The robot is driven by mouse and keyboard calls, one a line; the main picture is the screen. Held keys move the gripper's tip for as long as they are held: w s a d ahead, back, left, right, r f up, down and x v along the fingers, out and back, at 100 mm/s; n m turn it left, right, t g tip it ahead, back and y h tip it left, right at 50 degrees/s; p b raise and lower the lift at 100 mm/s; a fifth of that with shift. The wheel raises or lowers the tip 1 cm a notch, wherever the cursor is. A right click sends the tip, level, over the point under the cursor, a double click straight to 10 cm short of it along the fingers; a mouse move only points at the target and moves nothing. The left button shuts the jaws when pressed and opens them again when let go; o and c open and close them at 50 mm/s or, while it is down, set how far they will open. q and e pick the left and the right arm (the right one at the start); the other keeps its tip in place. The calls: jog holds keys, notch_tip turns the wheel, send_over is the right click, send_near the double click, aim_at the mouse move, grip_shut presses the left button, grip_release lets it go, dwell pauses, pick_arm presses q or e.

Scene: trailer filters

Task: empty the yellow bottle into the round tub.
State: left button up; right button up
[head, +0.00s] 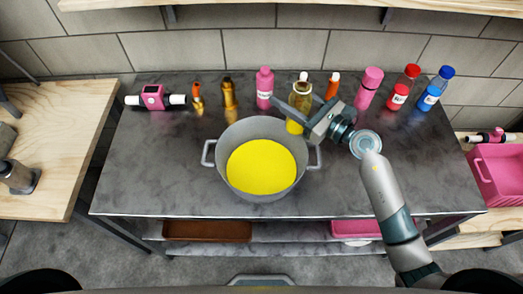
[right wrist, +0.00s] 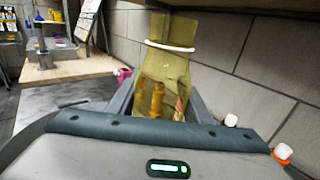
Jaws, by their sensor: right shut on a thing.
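The yellow bottle (head: 300,93) is see-through, with a pale ring round its neck. It stands roughly upright at the back right of the round tub (head: 310,157). My right gripper (head: 297,108) is shut on its body. Bright yellow shows low in the bottle in the head view; I cannot tell how much it holds. In the right wrist view the bottle (right wrist: 165,65) rises between the fingers, and things behind show through it. The grey tub has two side handles and a wide pool of yellow liquid (head: 261,166) inside. My left gripper is not in view.
Along the back of the dark table (head: 150,190) stand two amber bottles (head: 229,92), pink bottles (head: 264,88), an orange bottle (head: 332,86), and red (head: 404,87) and blue (head: 435,88) bottles. A pink device (head: 153,97) lies at the back left. The table's left front is clear.

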jog(key=shift+r, duration=0.1)
notch_tip(320, 180, up, 5)
jog(key=p, duration=0.4)
jog(key=shift+p, duration=0.35)
